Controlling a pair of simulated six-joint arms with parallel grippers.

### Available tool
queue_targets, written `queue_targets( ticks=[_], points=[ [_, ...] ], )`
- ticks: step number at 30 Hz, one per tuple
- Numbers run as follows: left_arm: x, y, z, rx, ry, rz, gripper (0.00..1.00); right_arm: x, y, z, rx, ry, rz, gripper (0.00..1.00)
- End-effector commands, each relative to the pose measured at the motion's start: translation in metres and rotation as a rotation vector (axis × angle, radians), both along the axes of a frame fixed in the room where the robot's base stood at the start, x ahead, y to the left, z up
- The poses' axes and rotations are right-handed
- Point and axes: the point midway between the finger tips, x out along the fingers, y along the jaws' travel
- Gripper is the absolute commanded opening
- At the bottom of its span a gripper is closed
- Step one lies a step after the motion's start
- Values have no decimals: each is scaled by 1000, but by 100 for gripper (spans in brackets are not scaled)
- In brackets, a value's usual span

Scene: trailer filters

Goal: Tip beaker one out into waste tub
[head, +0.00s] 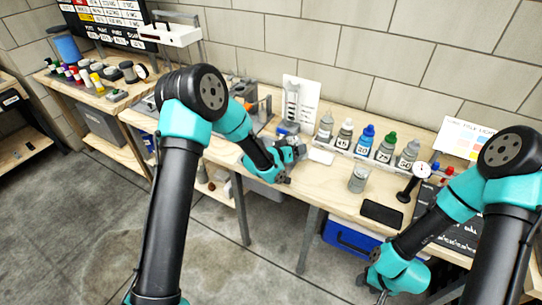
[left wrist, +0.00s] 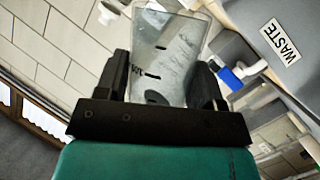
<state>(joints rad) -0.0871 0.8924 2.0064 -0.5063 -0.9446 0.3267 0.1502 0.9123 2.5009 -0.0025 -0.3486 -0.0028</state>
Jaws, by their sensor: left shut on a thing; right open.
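My left gripper (head: 288,158) is at the bench's front edge in the head view, shut on a clear beaker. The beaker (left wrist: 165,55) shows between its fingers (left wrist: 170,85) in the left wrist view, with dark marks on its wall. It looks tilted against the WASTE lettering; I cannot tell if liquid is inside. The grey waste tub (left wrist: 281,42) with its white WASTE label is right of the beaker in that view. A pale tub (head: 266,192) sits below the bench edge under my left gripper. My right gripper (head: 383,291) is open, low in front of the bench.
Another clear beaker (head: 358,180) stands on the bench (head: 325,178). Behind it is a row of labelled bottles (head: 366,138). A blue cooler (head: 350,238) is under the bench.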

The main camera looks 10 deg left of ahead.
Motion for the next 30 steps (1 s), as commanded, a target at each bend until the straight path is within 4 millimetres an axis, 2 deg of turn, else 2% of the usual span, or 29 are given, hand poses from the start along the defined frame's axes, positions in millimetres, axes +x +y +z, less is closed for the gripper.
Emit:
queue_targets(
  ticks=[4, 30],
  points=[
    [1, 5, 5, -62, 11, 0, 29, 0, 0, 0, 0, 0, 0, 46],
    [2, 9, 8, -174, 34, -1, 29, 0, 0, 0, 0, 0, 0, 46]
  ],
)
